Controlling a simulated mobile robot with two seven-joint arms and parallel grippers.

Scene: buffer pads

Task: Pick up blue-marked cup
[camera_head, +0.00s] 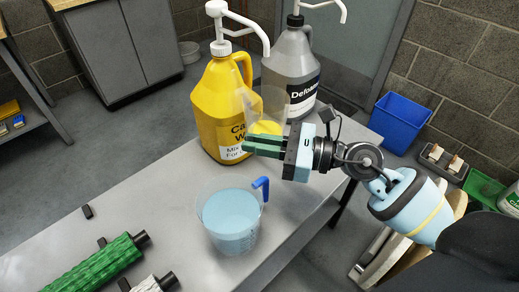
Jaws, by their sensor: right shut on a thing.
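A clear jug with a blue handle (231,222) stands upright on the grey table, with pale blue liquid inside. It is the only blue-marked cup I see. My right gripper (258,147), with dark green fingers, is up and behind this jug, apart from it. It is shut on a clear cup with a yellow part (266,127), which shows just above the fingers in front of the big bottles. The cup's see-through outline is faint, so its exact tilt and the grip contact are hard to tell. My left gripper is not in view.
A yellow pump bottle (216,112) and a grey pump bottle (288,68) stand at the table's back edge. A green ribbed roller (95,268) and a white one (150,284) lie front left. A blue bin (401,120) stands beyond the table. The left tabletop is mostly clear.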

